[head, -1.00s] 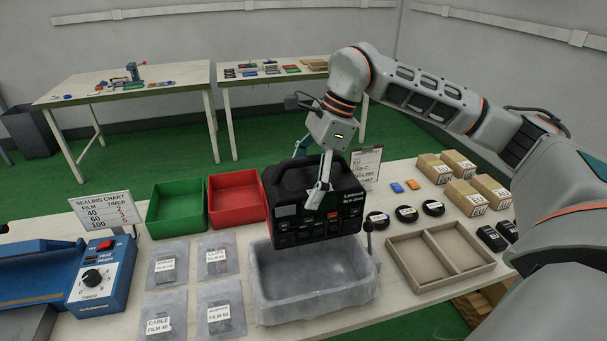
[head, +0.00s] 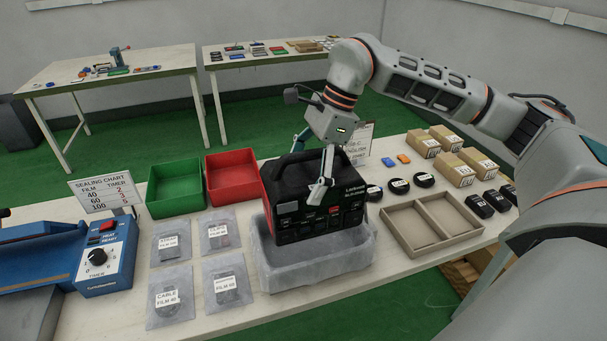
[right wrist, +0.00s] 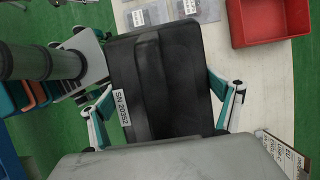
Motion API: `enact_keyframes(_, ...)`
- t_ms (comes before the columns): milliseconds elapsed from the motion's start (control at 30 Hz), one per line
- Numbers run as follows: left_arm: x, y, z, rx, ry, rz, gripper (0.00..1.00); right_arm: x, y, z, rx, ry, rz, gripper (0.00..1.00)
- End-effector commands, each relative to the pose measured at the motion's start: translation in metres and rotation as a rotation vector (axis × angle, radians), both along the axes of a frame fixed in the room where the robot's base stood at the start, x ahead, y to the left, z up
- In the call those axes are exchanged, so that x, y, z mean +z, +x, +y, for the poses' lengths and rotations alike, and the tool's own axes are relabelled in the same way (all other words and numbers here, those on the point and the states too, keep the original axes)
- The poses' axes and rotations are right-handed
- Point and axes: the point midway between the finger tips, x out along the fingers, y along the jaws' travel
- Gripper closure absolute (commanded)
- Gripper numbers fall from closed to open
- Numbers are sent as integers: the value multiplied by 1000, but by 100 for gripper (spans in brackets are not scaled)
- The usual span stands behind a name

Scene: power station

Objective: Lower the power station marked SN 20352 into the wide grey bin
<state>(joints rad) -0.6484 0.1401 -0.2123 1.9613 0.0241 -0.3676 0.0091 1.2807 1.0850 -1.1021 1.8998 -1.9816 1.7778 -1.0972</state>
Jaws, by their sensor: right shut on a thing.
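The black power station (head: 314,211) is upright, its lower part inside the wide grey bin (head: 318,275); whether it touches the bin floor is hidden. In the right wrist view its dark top (right wrist: 165,80) carries a white label (right wrist: 122,107) reading SN 20352. My right gripper (head: 318,165) comes from above and is shut on the power station, one finger on its front face. In the right wrist view the fingers lie on two opposite sides of it. My left gripper is not in view.
A green tray (head: 175,189) and a red tray (head: 232,179) stand behind and left of the bin. A beige divided tray (head: 432,226) stands to its right, film packets (head: 226,285) to its left. Black discs (head: 399,186) and cardboard boxes (head: 452,168) lie further right.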

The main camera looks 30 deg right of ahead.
Motion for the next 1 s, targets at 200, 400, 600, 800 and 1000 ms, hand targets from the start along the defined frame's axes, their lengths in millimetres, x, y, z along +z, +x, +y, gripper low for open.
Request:
enact_keyframes(200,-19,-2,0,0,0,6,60,-15,2,0,0,4,-6,66)
enact_keyframes(400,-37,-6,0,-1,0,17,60,-31,2,0,0,4,-6,66)
enact_keyframes(600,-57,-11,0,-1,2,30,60,-49,2,0,-1,4,-6,66)
enact_keyframes(800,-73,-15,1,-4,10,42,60,-68,2,0,1,4,-7,66)
enact_keyframes(1000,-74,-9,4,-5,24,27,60,-84,2,0,0,4,-6,66)
